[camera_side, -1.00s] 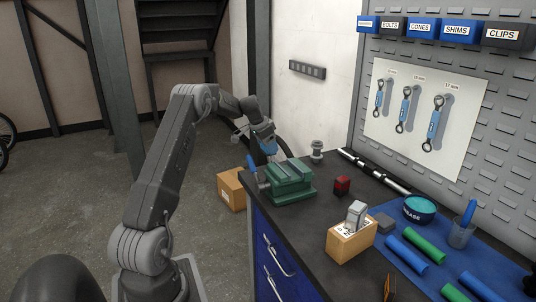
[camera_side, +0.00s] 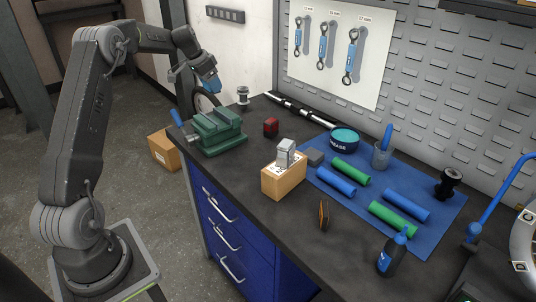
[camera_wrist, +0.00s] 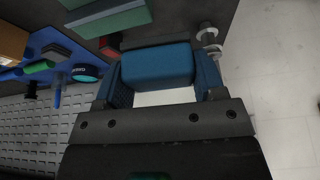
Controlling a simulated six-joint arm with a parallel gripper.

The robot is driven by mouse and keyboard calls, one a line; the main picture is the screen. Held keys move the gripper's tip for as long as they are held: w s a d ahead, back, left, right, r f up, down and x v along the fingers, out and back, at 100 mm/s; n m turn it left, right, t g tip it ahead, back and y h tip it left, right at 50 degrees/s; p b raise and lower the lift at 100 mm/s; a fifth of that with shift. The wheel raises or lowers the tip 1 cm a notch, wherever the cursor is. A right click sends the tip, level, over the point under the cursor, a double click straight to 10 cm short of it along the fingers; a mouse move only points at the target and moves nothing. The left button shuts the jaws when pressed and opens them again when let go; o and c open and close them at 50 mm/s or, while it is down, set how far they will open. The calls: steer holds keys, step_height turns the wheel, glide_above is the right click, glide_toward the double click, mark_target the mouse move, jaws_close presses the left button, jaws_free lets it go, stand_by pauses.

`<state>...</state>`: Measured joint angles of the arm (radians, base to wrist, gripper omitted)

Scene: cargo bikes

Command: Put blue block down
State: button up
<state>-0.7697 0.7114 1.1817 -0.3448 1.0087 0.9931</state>
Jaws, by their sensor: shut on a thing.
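My gripper (camera_side: 207,80) is shut on a blue block (camera_wrist: 157,65). In the wrist view the block sits between the two blue finger pads, and my gripper (camera_wrist: 162,80) shows in front of it. In the side view the gripper points down, above and behind the green vise (camera_side: 218,130), with the block held clear of the bench; the block is hard to tell from the blue fingers there. The green vise also shows at the top of the wrist view (camera_wrist: 110,18).
A cardboard box (camera_side: 163,150) stands on the floor.

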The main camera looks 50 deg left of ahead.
steer(key=w+d+m, duration=0.2)
steer(key=w+d, duration=0.2)
steer(key=d, duration=0.8)
steer(key=m+h, duration=0.1)
steer(key=m, duration=0.1)
glide_above(273, 153)
steer(key=s, duration=0.1)
steer(key=f, duration=1)
steer(key=shift+s+a+f, duration=0.15)
steer(key=shift+s+a, duration=0.1)
steer(key=shift+a, duration=0.05)
steer(key=shift+f, duration=2.4)
steer(key=shift+f, duration=0.15)
steer(key=shift+f, duration=0.25)
steer(key=o, duration=0.9)
